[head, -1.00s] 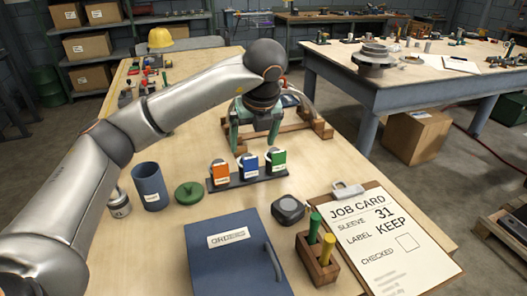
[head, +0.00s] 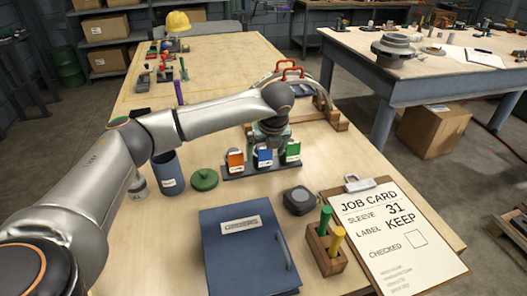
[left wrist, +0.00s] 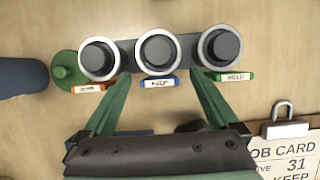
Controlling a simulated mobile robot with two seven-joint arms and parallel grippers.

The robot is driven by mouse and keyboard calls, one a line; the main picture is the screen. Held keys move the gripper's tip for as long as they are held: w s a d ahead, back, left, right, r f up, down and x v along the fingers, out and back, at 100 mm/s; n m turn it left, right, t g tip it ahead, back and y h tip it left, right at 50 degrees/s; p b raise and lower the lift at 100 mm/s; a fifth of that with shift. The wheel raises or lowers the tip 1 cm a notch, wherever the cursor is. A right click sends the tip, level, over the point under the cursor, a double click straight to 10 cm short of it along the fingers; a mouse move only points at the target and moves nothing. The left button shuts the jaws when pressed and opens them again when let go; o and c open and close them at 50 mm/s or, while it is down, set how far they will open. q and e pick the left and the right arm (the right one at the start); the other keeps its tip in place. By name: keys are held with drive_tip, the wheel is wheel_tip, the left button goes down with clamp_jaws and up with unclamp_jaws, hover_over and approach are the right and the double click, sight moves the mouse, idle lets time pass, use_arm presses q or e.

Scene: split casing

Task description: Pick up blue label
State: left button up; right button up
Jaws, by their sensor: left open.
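The blue label (head: 264,157) is on the middle of three sleeved cylinders on a dark rack (head: 236,171), between an orange label (head: 235,161) and a green label (head: 292,150). In the left wrist view, the blue label (left wrist: 158,83) shows as a narrow blue-edged strip beside the middle cylinder. My left gripper (left wrist: 160,78) is open, with its green fingers on either side of the blue label and apart from it. In the head view, the left gripper (head: 270,134) is over the rack, its fingertips mostly hidden by the labelled cylinders. My right gripper is not in view.
A blue cup (head: 168,178) and green lid (head: 204,180) stand left of the rack.

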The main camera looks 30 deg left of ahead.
use_arm(q)
drive_tip(key=shift+w+a+f, duration=0.1)
drive_tip(key=shift+f, duration=0.25)
drive_tip(key=shift+c, duration=0.2)
clamp_jaws()
idle(0.4)
drive_tip(key=shift+r, duration=0.1)
